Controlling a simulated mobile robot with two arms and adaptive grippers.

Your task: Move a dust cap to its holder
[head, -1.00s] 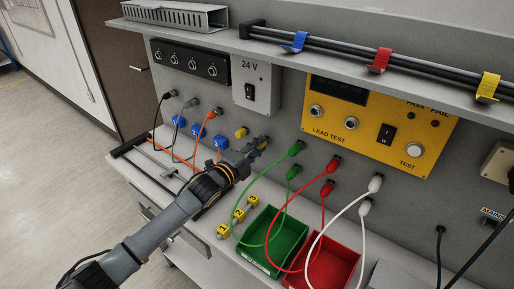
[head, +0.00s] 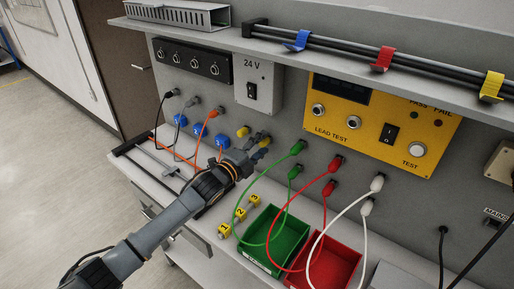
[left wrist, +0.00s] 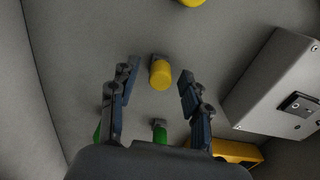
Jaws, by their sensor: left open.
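Two yellow dust caps stick out of the grey panel. One cap (head: 243,131) is left of my left gripper (head: 257,146), and the other (head: 264,142) is at its fingertips. In the left wrist view, my open gripper (left wrist: 158,76) has one finger on each side of a yellow cap (left wrist: 160,74), with gaps showing on both sides. A second yellow cap (left wrist: 191,2) is cut off at the top edge. Small yellow numbered blocks (head: 240,214) stand in a row on the bench below; I cannot tell which is the holder. My right gripper is not in view.
A green bin (head: 276,240) and a red bin (head: 335,258) stand on the bench, with green, red and white leads looping over them. Blue parts and orange leads are at the left. A shelf (head: 290,50) overhangs the panel.

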